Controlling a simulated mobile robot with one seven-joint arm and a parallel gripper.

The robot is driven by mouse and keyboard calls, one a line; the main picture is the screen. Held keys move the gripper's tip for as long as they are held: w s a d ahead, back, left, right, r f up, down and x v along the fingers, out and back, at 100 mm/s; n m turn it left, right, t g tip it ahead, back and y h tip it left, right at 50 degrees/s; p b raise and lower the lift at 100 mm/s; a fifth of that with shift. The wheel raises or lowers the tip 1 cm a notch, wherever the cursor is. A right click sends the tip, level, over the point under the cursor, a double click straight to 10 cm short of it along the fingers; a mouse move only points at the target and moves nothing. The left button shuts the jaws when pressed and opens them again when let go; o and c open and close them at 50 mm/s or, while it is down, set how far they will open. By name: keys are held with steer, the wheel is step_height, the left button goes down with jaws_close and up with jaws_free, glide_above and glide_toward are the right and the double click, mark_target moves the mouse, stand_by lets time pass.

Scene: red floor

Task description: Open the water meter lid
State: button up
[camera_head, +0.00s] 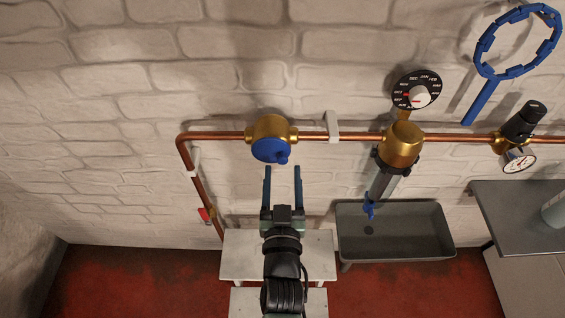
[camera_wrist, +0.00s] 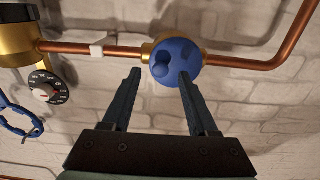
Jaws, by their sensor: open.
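The water meter (camera_head: 268,127) is a brass body set in the copper pipe on the wall. Its blue round lid (camera_head: 270,151) with a small knob faces out and looks closed. My gripper (camera_head: 283,170) is open and empty just below the lid in the head view. In the wrist view the blue lid (camera_wrist: 176,62) stands ahead of my open fingers (camera_wrist: 160,75), which appear to either side of its near edge. Some brass (camera_wrist: 147,50) shows beside the lid there. I cannot tell whether the fingers touch the lid; a gap seems to remain.
A copper pipe (camera_head: 230,136) runs along the brick wall. To the right are a brass filter (camera_head: 402,145), a dial (camera_head: 417,90), a blue ring wrench (camera_head: 481,98), a gauge (camera_head: 519,160) and a grey sink (camera_head: 398,250). A white step (camera_head: 240,262) stands below.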

mark_target(271, 156)
steer(key=shift+w, duration=1.4)
jaws_close()
stand_by(0.5)
